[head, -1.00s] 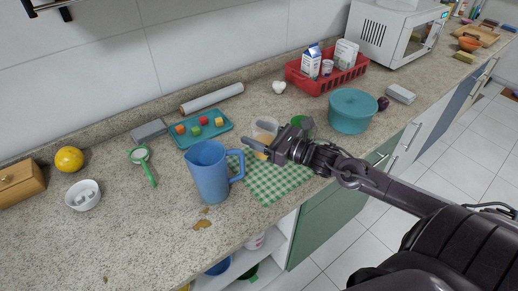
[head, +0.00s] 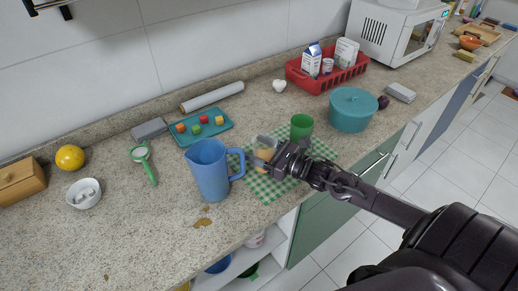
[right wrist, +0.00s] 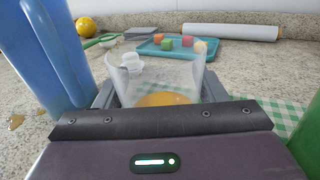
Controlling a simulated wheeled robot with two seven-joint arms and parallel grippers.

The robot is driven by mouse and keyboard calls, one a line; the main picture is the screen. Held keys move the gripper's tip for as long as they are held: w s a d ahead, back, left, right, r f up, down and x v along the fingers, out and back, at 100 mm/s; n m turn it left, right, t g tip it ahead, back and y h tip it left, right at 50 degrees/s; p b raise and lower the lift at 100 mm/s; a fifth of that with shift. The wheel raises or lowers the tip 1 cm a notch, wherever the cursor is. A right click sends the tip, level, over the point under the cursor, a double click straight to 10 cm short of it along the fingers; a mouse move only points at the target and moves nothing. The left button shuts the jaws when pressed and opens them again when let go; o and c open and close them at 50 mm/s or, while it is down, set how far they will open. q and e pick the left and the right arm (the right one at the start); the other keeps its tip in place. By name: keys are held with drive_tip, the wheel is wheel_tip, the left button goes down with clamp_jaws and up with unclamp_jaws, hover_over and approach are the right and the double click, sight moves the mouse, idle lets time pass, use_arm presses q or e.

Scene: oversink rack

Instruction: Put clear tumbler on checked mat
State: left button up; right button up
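The clear tumbler (head: 264,146), with something orange in its bottom, appears upright over the back left part of the green checked mat (head: 265,190). My right gripper (head: 268,156) is shut on it. In the right wrist view the tumbler (right wrist: 155,85) sits between the two grey fingers, and the mat (right wrist: 285,115) shows to the right. I cannot tell whether the tumbler's base touches the mat; the gripper hides it. My left gripper is not in view.
A blue pitcher (head: 211,172) stands close left of the tumbler. A green cup (head: 301,127) stands at the mat's back right. A teal tray (head: 205,128) with small blocks lies behind. A teal pot (head: 352,110) and red basket (head: 325,77) are farther right.

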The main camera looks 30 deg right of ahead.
drive_tip(key=o, duration=0.3)
drive_tip(key=shift+s+r, duration=0.1)
drive_tip(key=v, duration=1.2)
idle(0.6)
